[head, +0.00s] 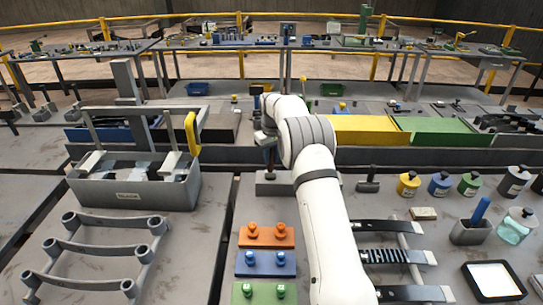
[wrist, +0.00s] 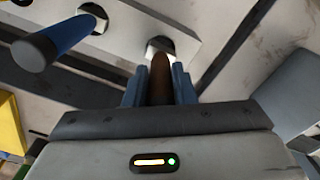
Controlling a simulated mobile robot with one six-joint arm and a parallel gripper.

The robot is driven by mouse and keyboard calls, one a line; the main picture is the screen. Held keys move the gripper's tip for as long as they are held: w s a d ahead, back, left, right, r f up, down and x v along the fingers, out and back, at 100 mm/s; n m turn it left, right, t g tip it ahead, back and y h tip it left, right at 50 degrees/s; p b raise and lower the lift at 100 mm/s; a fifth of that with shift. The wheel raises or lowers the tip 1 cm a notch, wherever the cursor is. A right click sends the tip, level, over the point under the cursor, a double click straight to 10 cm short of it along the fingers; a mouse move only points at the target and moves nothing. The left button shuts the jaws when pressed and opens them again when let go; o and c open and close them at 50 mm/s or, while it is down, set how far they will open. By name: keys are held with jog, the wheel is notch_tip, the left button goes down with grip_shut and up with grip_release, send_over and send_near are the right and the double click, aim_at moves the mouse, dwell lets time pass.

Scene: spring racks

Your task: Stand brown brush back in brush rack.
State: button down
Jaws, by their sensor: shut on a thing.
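In the wrist view, my gripper (wrist: 159,72) is shut on the brown brush (wrist: 158,82), with a blue finger on each side of its handle. The brown handle points away from the camera toward a hole in the pale grey brush rack (wrist: 126,32). Its far end lines up with that hole; I cannot tell how deep it sits. A blue-handled brush (wrist: 52,42) stands in the neighbouring hole to the left. In the head view, my gripper (head: 268,138) points down above a grey block (head: 283,187), and the brush is not clear there.
In the head view, a grey toolbox (head: 135,192) stands left, and a yellow tray (head: 368,130) and a green one lie behind on the right. Coloured peg blocks (head: 266,236) lie in front.

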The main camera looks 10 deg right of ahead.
jog(key=shift+f+b, duration=0.4)
jog(key=shift+f, duration=0.45)
jog(key=c, duration=1.1)
grip_release()
jog(key=shift+o, duration=0.3)
jog(key=o, duration=0.4)
jog(key=shift+r+p, duration=2.35)
jog(key=shift+r, duration=1.15)
